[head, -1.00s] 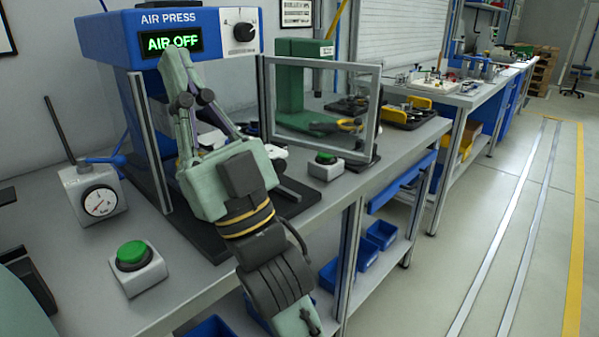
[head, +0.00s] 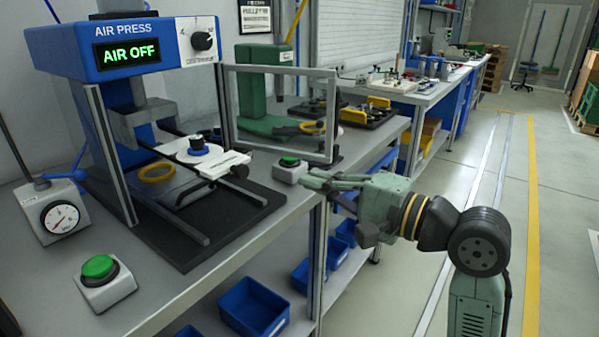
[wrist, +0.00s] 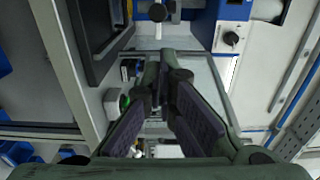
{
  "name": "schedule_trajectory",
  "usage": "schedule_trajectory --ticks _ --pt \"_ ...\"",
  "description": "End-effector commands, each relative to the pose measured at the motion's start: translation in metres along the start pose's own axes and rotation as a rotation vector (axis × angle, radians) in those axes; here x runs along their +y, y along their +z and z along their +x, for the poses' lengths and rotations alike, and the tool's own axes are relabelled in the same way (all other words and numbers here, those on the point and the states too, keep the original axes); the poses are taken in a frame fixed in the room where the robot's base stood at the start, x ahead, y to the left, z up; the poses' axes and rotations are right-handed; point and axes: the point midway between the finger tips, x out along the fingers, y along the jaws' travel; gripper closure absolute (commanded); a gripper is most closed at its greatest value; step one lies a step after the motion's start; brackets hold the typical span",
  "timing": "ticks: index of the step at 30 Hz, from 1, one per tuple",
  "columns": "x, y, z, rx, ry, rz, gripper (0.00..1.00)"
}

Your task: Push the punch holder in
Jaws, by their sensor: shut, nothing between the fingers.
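What looks like the punch holder, a white slide plate with a labelled front block (head: 222,165) and a dark blue knob (head: 198,143) on top, sits across two dark rails of the air press (head: 120,45). Part of it projects forward of the press's front post. My gripper (head: 308,181) is shut and empty. It is to the right of the holder, apart from it, near the bench's front edge. In the wrist view my gripper's fingers (wrist: 165,62) come together at the tips. I cannot make out the holder there.
A framed clear guard (head: 330,115) stands open at the press's right. One green-button box (head: 290,168) is near my fingertips, another (head: 103,280) at the front left. A dial gauge (head: 62,217) stands left. A yellow ring (head: 157,172) lies beside the holder.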

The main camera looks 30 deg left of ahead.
Motion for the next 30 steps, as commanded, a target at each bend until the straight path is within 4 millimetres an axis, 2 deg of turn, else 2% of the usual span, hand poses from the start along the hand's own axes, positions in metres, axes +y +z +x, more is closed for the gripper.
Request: schedule_trajectory --ticks 9,15,21,30 --pt "-0.003 0.001 0.068 -0.003 -0.001 -0.002 1.00" --pt "-0.003 0.000 0.104 -0.001 -0.001 -0.003 1.00" --pt "-0.002 0.000 0.121 0.001 -0.002 -0.003 1.00" --pt "-0.001 0.000 0.124 0.002 -0.002 -0.004 1.00"
